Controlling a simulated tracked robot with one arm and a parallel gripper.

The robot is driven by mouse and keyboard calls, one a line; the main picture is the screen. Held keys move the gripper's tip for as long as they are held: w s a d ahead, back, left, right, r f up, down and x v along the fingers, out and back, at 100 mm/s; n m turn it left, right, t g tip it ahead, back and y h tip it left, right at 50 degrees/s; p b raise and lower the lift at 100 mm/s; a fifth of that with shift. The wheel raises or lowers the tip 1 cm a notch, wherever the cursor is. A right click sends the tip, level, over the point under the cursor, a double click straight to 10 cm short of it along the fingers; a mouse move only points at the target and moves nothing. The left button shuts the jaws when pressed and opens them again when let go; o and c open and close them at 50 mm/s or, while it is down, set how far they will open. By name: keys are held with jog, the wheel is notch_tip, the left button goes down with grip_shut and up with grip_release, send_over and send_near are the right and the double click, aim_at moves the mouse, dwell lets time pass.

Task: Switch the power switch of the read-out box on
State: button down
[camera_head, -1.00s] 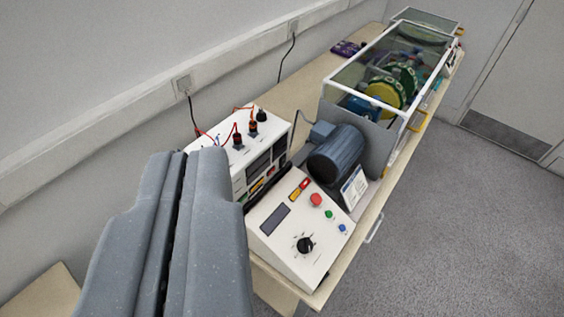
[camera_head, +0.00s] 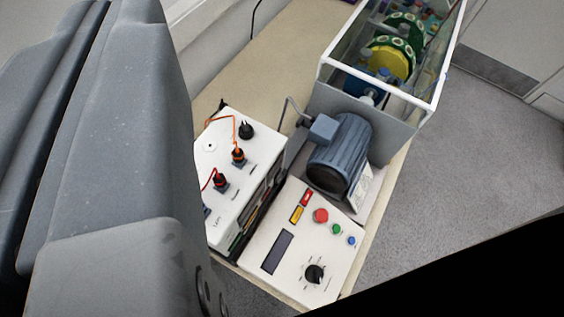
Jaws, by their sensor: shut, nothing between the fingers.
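A white box (camera_head: 223,180) with black and red plugs and red and orange leads on its top stands left of centre. Its front faces right and shows only as a narrow dark strip; its left end is behind my gripper. A sloped white control box (camera_head: 299,225) stands beside it, with a dark display, a red button, small green and blue buttons and a black knob. I cannot tell which box is the read-out box, and no power switch can be made out for certain. My gripper (camera_head: 108,12) is shut and empty, large at the left, apart from both boxes.
A blue-grey motor (camera_head: 340,155) stands behind the control box. Beyond it is a white-framed clear enclosure (camera_head: 437,103) with green and yellow parts. The table (camera_head: 290,50) has bare room behind the white box. A black area covers the lower right corner.

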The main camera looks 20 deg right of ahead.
jog(key=shift+d, duration=0.1)
jog(key=w+d+f+m+g+p, duration=0.2)
jog(key=w+d+f+m, duration=0.2)
jog(key=f, duration=0.3)
jog(key=w+d+f+m+g+y+p, duration=0.1)
jog(key=w+d+f+m+g, duration=0.2)
jog(key=f, duration=0.4)
jog(key=w+d+f+m+g+p, duration=0.1)
jog(key=w+d+f+m+p, duration=0.1)
jog(key=w+d+f+m, duration=0.3)
jog(key=s+d+f+m+g+y+p, duration=0.2)
jog(key=d+f+m, duration=0.2)
jog(key=f+m, duration=0.3)
jog(key=s+d+f+m+g+y+p, duration=0.2)
jog(key=f+m, duration=0.6)
jog(key=f, duration=0.8)
jog(key=d, duration=0.2)
jog(key=shift+s+d+f+p, duration=0.2)
jog(key=shift+d+f+p, duration=0.05)
jog(key=shift+d+p, duration=0.1)
jog(key=shift+a, duration=0.1)
